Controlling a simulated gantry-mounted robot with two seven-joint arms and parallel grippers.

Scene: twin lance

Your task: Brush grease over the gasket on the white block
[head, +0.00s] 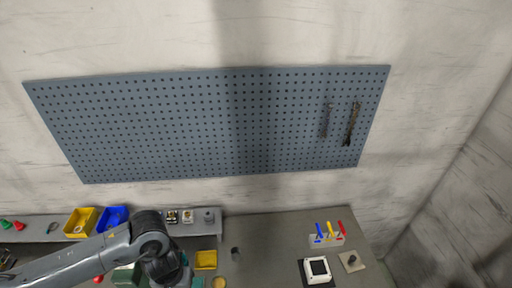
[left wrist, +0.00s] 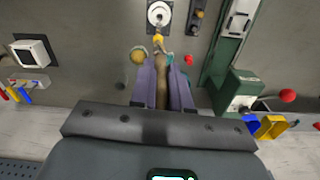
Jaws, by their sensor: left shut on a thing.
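The white block (head: 318,270) stands on a black mat at the lower right in the head view, with a dark square in its top. It also shows at the left of the left wrist view (left wrist: 30,54). I cannot make out the gasket apart from this dark square. My left gripper (left wrist: 162,78) is shut on a brown wooden handle, which looks like the brush (left wrist: 162,88); its bristles are not clear. The gripper is well apart from the white block. A round tan pot (left wrist: 138,55), possibly the grease, is just beyond the fingers. My right gripper is not in view.
A rack with blue, yellow and red handled tools (head: 329,234) stands behind the white block. A yellow tray (head: 205,260) is beside my left arm. Yellow (head: 80,222) and blue bins stand on the back shelf. The bench between the tray and block is mostly clear.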

